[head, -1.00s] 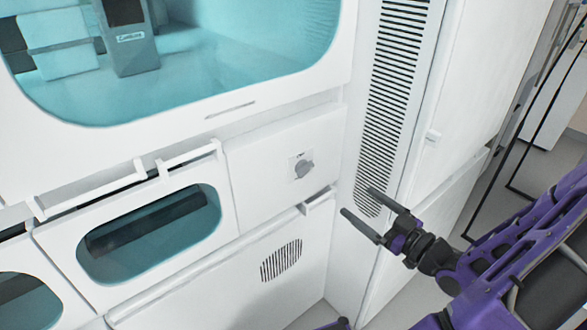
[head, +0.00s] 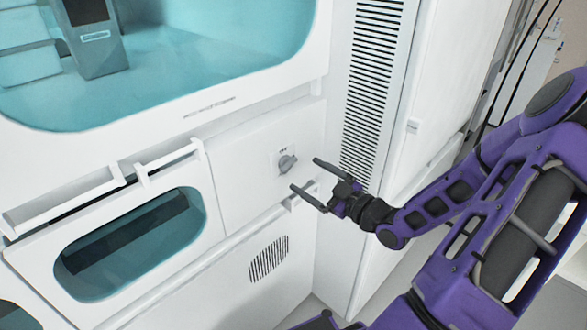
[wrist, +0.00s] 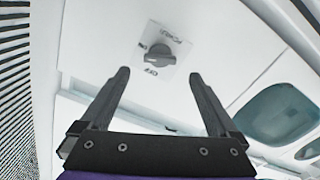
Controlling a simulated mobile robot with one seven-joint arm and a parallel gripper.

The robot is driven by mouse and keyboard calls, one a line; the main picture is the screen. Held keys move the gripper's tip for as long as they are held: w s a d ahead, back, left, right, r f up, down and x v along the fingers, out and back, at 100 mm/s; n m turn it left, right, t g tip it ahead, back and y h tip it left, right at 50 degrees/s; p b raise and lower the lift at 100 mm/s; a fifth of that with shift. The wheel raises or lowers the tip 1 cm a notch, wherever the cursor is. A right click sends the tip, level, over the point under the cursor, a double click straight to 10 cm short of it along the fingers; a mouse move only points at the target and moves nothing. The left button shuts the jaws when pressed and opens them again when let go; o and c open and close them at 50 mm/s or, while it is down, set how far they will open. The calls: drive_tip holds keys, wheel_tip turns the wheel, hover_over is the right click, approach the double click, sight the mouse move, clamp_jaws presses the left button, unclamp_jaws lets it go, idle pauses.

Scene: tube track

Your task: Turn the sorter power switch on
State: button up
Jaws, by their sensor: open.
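The sorter power switch (head: 287,163) is a grey rotary knob on a small square label plate, set in the white front panel. In the wrist view the knob (wrist: 158,57) lies beyond and between my fingertips, with label text around it, including what looks like "OFF" on the side nearer my gripper. My gripper (head: 305,175) is open and empty, just right of and slightly below the knob in the head view. The fingers look apart from the knob. In the wrist view my gripper (wrist: 158,75) has both dark fingers spread.
A white panel (head: 235,165) surrounds the switch. Left of it is a drawer with a teal window (head: 130,245) and a protruding handle (head: 160,160). A vented column (head: 372,90) stands to the right.

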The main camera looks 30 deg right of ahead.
sight(292, 165)
drive_tip(key=x, duration=0.6)
drive_tip(key=c, duration=1.4)
drive_tip(key=shift+r+m+p, duration=0.25)
drive_tip(key=shift+m+p, duration=0.55)
drive_tip(key=shift+m, duration=0.2)
drive_tip(key=shift+d+f+m+p, duration=0.1)
drive_tip(key=shift+f+m+p, duration=0.15)
drive_tip(key=shift+m+p, duration=0.75)
drive_tip(key=shift+m+b, duration=0.4)
drive_tip(key=o, duration=1.4)
drive_tip(key=v, duration=1.7)
drive_tip(key=shift+s+p, duration=0.25)
drive_tip(key=shift+p, duration=0.05)
